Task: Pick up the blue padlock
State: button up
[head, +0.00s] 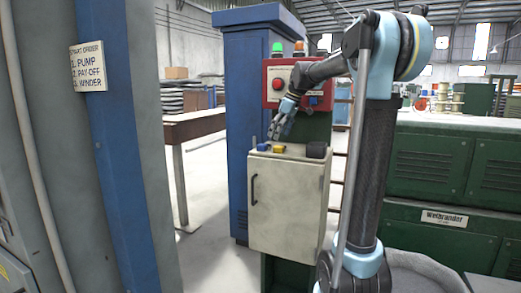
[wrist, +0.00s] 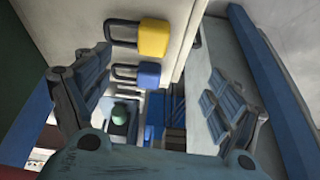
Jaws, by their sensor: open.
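The blue padlock (wrist: 148,75) shows in the wrist view with its dark shackle pointing left, just beside the yellow padlock (wrist: 154,37). In the head view, a small blue shape that looks like the blue padlock (head: 263,147) lies on top of the pale cabinet, left of the yellow padlock (head: 279,149). My gripper (head: 276,135) is above the cabinet's left part, pointing down. In the wrist view my gripper (wrist: 162,72) is open and empty, with the blue padlock in the space between its spread fingers. I cannot tell the exact height left above it.
The pale cabinet (head: 285,205) has a dark handle on its front. A dark object (head: 316,150) sits on its top right. A red panel (head: 290,82) with buttons and beacons stands behind. A blue cabinet (head: 240,130) is close on the left. Green machinery (head: 430,165) fills the right.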

aim_at(268, 146)
jog(key=w, duration=0.1)
jog(key=w+a, duration=0.1)
jog(key=w, duration=0.1)
jog(key=shift+a+r+n, duration=0.2)
jog(key=shift+r+n, duration=0.2)
jog(key=shift+w+a+f, duration=0.3)
jog(key=shift+a+f, duration=0.05)
jog(key=shift+f, duration=0.2)
jog(key=shift+w+a+f, duration=0.25)
jog(key=shift+a+f, duration=0.05)
jog(key=shift+f, duration=0.2)
jog(key=shift+x, duration=2.55)
jog(key=shift+w, duration=0.1)
jog(key=c, duration=1.5)
jog(key=shift+c, duration=0.2)
